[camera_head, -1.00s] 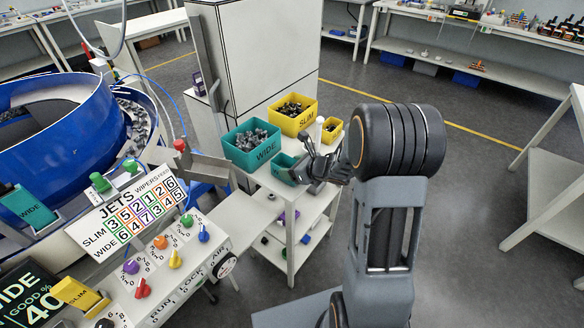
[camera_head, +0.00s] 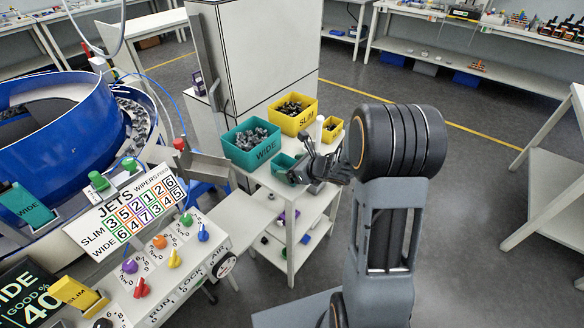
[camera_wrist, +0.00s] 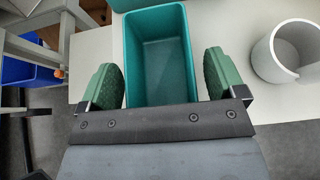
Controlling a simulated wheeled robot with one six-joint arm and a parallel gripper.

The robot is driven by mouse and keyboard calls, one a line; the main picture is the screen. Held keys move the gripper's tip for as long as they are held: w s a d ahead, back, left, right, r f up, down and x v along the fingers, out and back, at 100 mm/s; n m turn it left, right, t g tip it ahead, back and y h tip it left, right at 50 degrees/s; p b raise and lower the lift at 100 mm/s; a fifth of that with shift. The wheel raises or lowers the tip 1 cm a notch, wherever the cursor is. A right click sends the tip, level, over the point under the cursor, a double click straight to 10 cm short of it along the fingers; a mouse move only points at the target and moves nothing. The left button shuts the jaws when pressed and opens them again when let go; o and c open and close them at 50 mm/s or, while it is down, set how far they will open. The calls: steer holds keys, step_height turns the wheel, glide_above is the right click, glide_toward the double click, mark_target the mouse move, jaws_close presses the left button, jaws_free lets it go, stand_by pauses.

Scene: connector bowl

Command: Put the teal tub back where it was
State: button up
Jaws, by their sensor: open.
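The small teal tub (camera_head: 283,166) stands on the white cart top, just in front of the large teal WIDE bin (camera_head: 251,146). It looks empty in the wrist view (camera_wrist: 160,55). My gripper (camera_head: 306,166) is open at the tub. In the wrist view its two green finger pads (camera_wrist: 160,80) stand on either side of the tub, with small gaps between pads and walls. The tub's near end is hidden behind my gripper's body.
A white cylindrical cup (camera_wrist: 291,52) stands right of the tub. A yellow SLIM bin (camera_head: 293,113) and a small yellow tub (camera_head: 332,129) stand behind on the cart. A metal chute (camera_head: 200,165) lies at the left.

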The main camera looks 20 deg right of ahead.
steer(key=shift+r, duration=0.25)
steer(key=s+d+r+m+h, duration=0.4)
steer(key=d+r+m+h, duration=0.15)
steer(key=m, duration=0.65)
steer(key=s+d+r+m+h, duration=0.4)
steer(key=r+m, duration=0.2)
steer(key=m, duration=0.5)
steer(key=s+a+m+g+y, duration=0.1)
steer(key=s+a+m+g, duration=0.2)
steer(key=m, duration=0.7)
steer(key=s+a+f+m+g+y, duration=0.1)
steer(key=s+a+m+g, duration=0.2)
steer(key=s+a+m, duration=0.4)
steer(key=s+m, duration=0.3)
steer(key=s, duration=0.1)
steer(key=shift+s+a+f+g+p, duration=0.2)
steer(key=shift+a+g+p, duration=0.1)
steer(key=shift+a+p, duration=0.1)
steer(key=shift+y, duration=0.25)
